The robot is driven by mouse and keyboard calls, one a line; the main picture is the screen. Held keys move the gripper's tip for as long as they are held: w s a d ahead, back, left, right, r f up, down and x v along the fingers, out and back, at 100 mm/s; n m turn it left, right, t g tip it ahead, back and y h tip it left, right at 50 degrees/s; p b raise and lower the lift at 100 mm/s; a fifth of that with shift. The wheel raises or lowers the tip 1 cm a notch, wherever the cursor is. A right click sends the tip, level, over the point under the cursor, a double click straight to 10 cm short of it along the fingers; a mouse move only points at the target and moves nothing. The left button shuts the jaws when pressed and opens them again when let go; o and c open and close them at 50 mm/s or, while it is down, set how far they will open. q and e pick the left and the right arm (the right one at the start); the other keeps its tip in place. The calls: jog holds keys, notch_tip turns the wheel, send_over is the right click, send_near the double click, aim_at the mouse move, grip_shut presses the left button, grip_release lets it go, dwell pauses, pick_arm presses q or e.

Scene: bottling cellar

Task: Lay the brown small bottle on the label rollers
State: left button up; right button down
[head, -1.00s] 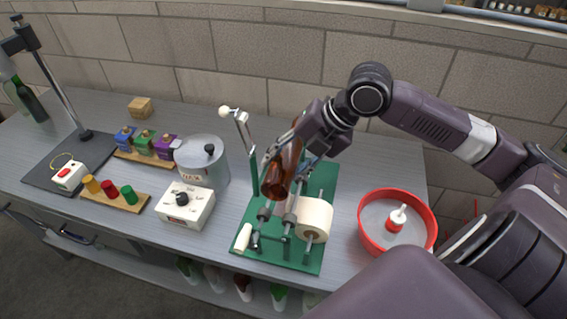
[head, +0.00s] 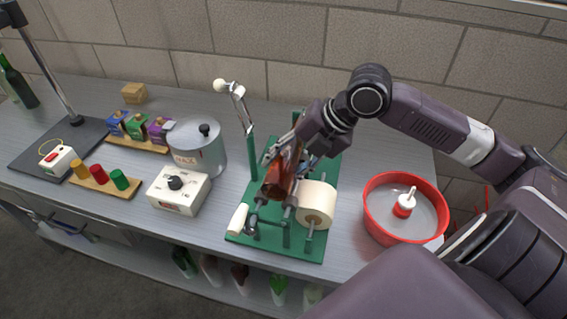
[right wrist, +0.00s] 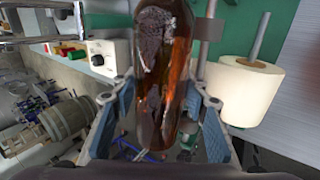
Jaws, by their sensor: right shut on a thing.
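The brown small bottle (head: 279,178) is in my right gripper (head: 291,160), over the green label stand (head: 326,164). It is tilted, its near end low by the metal label rollers (head: 290,209); I cannot tell whether it touches them. In the right wrist view the brown bottle (right wrist: 163,65) runs between the blue-padded fingers of the right gripper (right wrist: 162,115), which are shut on it. The bottle and gripper hide part of the rollers. My left gripper is not in view.
A cream label roll (head: 317,204) sits on the stand, right of the bottle. A lever with a white knob (head: 220,85) rises at its left. A red bowl (head: 405,232) stands right, a wax pot (head: 198,150) and a white control box (head: 178,190) left.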

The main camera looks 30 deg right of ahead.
jog(key=shift+r+p, duration=0.15)
jog(key=shift+p, duration=0.15)
dwell(0.4)
jog(key=shift+s+f, duration=0.1)
jog(key=shift+f, duration=0.45)
dwell(1.2)
jog(key=c, duration=1)
grip_release()
jog(key=shift+c, duration=0.2)
jog(key=shift+f, duration=0.1)
jog(key=v, duration=1.2)
jog(key=shift+a, duration=0.1)
